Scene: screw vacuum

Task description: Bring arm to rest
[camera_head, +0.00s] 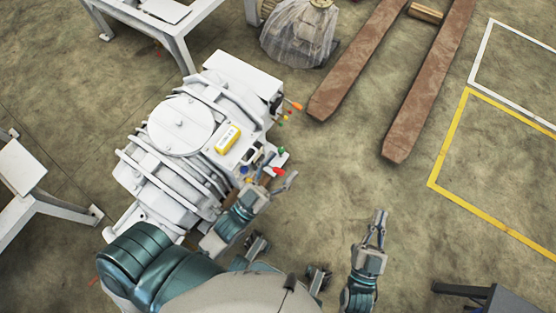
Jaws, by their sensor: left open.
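My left gripper (284,181) is at the lower right side of a large white ribbed machine (165,185). Its fingers are spread apart. A red-tipped part (279,171) shows by its fingers, and I cannot tell whether they touch it. My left arm comes up from below, and part of the machine is hidden behind it. My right gripper (379,212) is over bare floor to the right of the machine, fingers pointing up the picture. Its fingers are close together and too small to tell open from shut.
The machine carries a yellow label box (228,139) and an orange-tipped part (296,106). Two brown beams (425,85) lie at the top right. A plastic-wrapped object (300,38) stands at the top. White stands (25,165) are at the left. Floor around my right gripper is clear.

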